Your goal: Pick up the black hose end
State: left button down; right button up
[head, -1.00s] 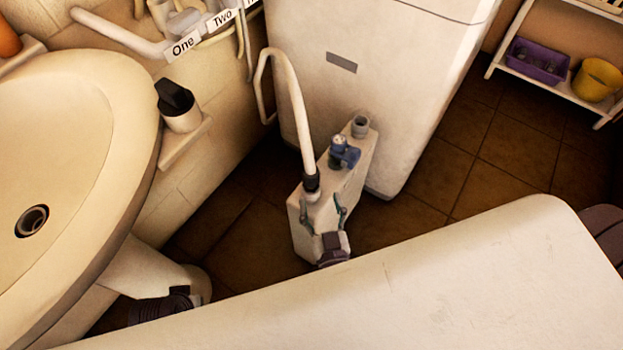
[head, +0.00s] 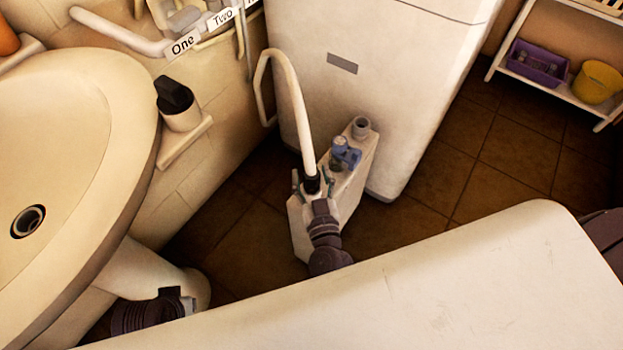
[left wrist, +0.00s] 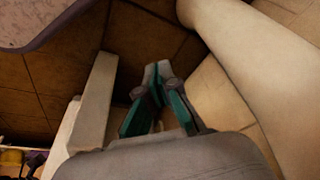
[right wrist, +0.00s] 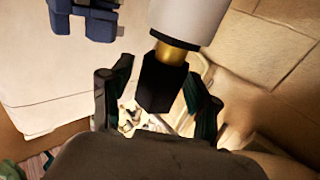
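The black hose end (head: 311,185) is the dark tip of a white hose (head: 291,95) that arches down over a pale canister (head: 350,190). In the right wrist view the black hose end (right wrist: 161,78) hangs below a gold ring and lies between my two fingers. My right gripper (head: 313,182) is open around it, with a gap visible on the left; contact on the right is unclear. My left gripper (left wrist: 157,72) is shut and empty, low near the floor; its fingers do not show in the head view.
A blue valve (head: 345,154) and grey neck (head: 361,127) sit on the canister close behind the hose end. A white cabinet (head: 390,80) stands behind. A washbasin (head: 110,150) is at left, with a black-capped jar (head: 178,105). Tiled floor (head: 430,180) is clear at right.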

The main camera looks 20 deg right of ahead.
grip_shut()
jog(key=shift+r, duration=0.1)
